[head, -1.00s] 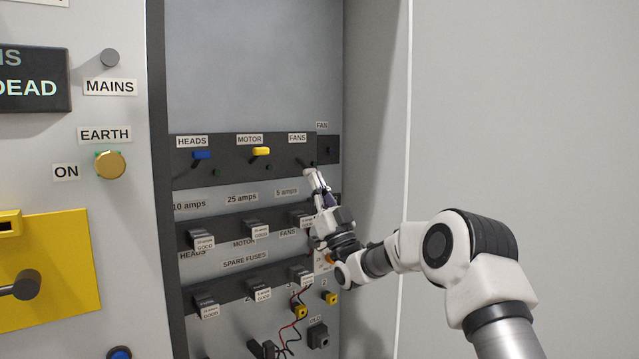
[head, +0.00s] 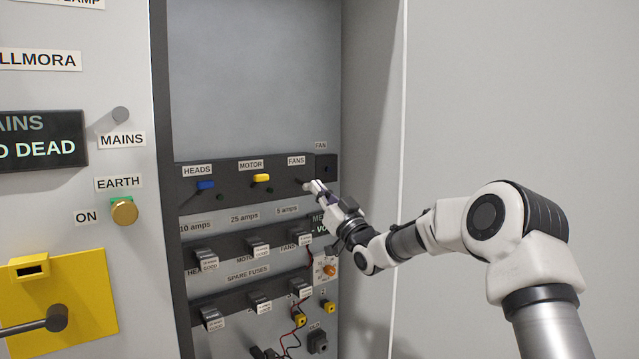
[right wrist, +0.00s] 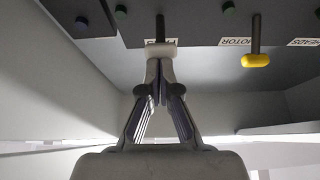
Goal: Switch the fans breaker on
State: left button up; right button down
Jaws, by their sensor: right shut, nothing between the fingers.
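The fans breaker is in the dark breaker strip (head: 230,188), under the FANS label (head: 296,160). In the right wrist view, its dark stem (right wrist: 160,27) ends in a pale cap (right wrist: 160,52) right at my fingertips. The cap seems to touch the tips, but the fingers are not around it. My right gripper (head: 316,187) is shut and empty, and it partly hides this lever in the head view. The wrist view also shows the gripper (right wrist: 160,64). My left gripper is not in view.
The blue-capped heads lever (head: 205,184) and yellow-capped motor lever (head: 262,177) stand to the left. Fuse rows (head: 257,250) lie below. The cabinet's right side wall (head: 372,130) is close to my right arm. A yellow panel with a handle (head: 85,290) is at lower left.

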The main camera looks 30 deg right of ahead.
jog(key=r+g+p, duration=0.1)
jog(key=p, duration=0.1)
jog(key=r+g+p, duration=0.1)
jog(key=g+p, duration=0.1)
jog(key=p, duration=0.1)
jog(key=r+g+p, duration=0.1)
jog(key=r+p, duration=0.1)
jog(key=p, duration=0.1)
jog(key=shift+w+g, duration=0.25)
jog(key=shift+g, duration=0.15)
jog(key=shift+a, duration=0.1)
